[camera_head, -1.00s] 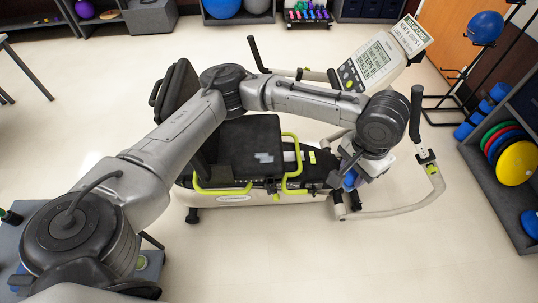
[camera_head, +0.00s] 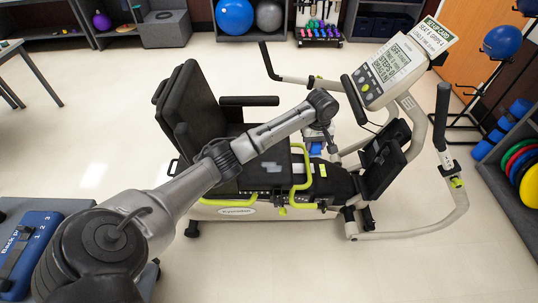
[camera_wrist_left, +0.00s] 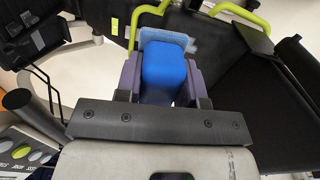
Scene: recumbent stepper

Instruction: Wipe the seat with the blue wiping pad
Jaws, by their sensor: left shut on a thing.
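The stepper's black seat (camera_head: 262,150) is in the middle of the head view, partly behind my left arm, with a pale greyish patch (camera_head: 272,168) on it. In the left wrist view the dark seat (camera_wrist_left: 238,85) fills the right side. My left gripper (camera_head: 317,142) is just right of the seat, near its front end. It is shut on the blue wiping pad (camera_head: 316,149). In the left wrist view the pad's blue block (camera_wrist_left: 164,74) sits between the fingers, with a lighter blue layer at its far end. I see no clear contact between pad and seat. My right gripper is out of view.
Yellow-green handles (camera_head: 299,178) flank the seat. The backrest (camera_head: 188,105) rises at its left. The console (camera_head: 390,72), a black pedal (camera_head: 384,160) and the handlebars (camera_head: 441,118) stand at its right. A dark blue case (camera_head: 32,245) lies at lower left. The floor in front is clear.

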